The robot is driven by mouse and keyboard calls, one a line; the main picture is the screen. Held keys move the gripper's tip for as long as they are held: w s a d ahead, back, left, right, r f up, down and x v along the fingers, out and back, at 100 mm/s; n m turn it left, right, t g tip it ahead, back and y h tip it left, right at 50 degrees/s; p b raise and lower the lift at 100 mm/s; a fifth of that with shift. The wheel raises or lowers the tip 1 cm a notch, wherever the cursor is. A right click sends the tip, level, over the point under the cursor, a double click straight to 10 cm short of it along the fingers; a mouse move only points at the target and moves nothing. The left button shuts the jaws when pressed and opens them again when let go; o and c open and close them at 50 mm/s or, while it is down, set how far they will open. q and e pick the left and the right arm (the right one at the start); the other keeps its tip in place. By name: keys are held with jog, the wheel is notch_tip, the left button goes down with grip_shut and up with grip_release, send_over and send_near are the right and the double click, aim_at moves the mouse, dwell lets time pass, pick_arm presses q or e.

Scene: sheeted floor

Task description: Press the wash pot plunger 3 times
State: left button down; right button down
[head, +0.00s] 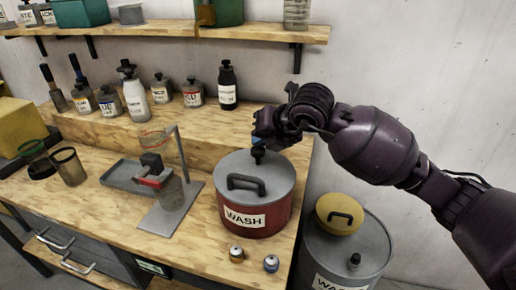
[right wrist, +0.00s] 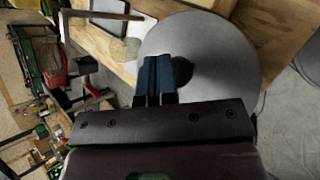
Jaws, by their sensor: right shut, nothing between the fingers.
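The red wash pot (head: 256,205) stands on the wooden bench, with a grey lid, a dark handle and a "WASH" label. Its black plunger (head: 258,153) rises at the back of the lid. My right gripper (head: 262,140) is shut and empty, with its blue fingertips just above or at the plunger top; I cannot tell whether they touch. In the right wrist view, the blue fingers (right wrist: 155,78) are together over the grey lid (right wrist: 225,60), and the dark plunger (right wrist: 181,71) shows beside them, partly hidden. My left gripper is not in view.
A grey waste can (head: 345,250) with a yellow lid stands on the floor right of the bench. A metal stand (head: 172,205) is left of the pot. Two small jars (head: 237,254) sit in front. Several bottles (head: 228,88) line the raised ledge behind, below a wall shelf (head: 150,30).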

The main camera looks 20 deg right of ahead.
jog(key=shift+f, duration=0.35)
dwell(0.3)
jog(key=shift+f+b, duration=0.3)
jog(key=shift+b, duration=0.05)
jog(key=shift+f, duration=0.4)
dwell(0.7)
dwell(0.3)
jog(key=shift+r, duration=0.7)
jog(key=shift+r+p, duration=0.7)
jog(key=shift+r, duration=0.25)
jog(key=shift+r, duration=0.1)
